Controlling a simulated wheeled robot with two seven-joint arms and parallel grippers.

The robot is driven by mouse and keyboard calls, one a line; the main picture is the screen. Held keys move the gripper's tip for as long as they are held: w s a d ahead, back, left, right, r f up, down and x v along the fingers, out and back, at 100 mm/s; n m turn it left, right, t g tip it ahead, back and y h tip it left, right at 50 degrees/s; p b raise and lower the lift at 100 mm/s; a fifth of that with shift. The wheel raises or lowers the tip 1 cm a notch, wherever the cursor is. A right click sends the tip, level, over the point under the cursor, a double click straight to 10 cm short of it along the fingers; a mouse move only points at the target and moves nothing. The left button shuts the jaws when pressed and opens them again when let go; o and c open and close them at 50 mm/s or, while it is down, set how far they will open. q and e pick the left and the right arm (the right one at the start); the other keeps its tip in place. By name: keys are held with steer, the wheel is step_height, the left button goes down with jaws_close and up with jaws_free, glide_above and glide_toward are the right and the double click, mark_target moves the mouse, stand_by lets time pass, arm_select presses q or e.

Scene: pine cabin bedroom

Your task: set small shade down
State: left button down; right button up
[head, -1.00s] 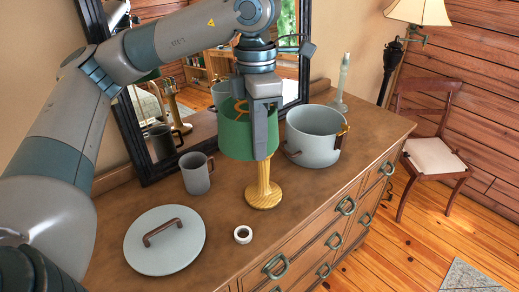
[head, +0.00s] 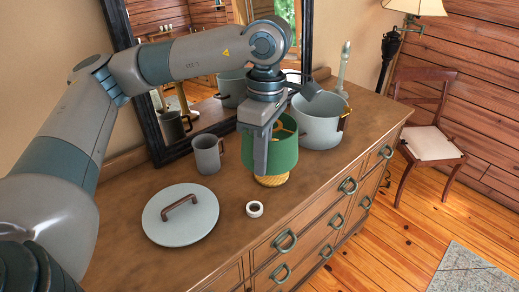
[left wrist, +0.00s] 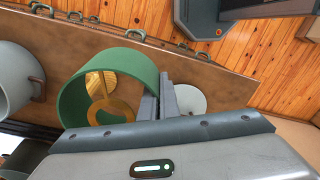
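The small green shade (head: 286,150) is a short open-topped drum with a yellow fitter inside. My left gripper (head: 260,150) has its fingers on the shade's wall; the left wrist view shows the fingers (left wrist: 162,100) closed on the rim of the shade (left wrist: 72,101). A yellow wooden lamp stand (head: 271,181) is mostly hidden; only its round foot shows just below the shade. In the left wrist view, wood (left wrist: 96,82) shows through the shade beyond the fitter. Whether the shade touches the stand or surrounds it, I cannot tell. My right gripper is out of view.
On the dresser (head: 128,205), a grey pot (head: 320,125) stands right behind the shade and a grey mug (head: 207,155) to its left. A mirror stands behind. The dresser's front right top is clear.

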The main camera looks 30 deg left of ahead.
arm_select(q)
steer(key=s+d+f+m+t+y, duration=0.1)
steer(key=s+d+f+m, duration=0.1)
steer(key=f+m, duration=1.2)
steer(key=shift+s+d+f+m+b, duration=0.15)
steer(key=shift+d+f+m+b, duration=0.25)
steer(key=shift+m, duration=2.2)
steer(key=shift+r, duration=0.1)
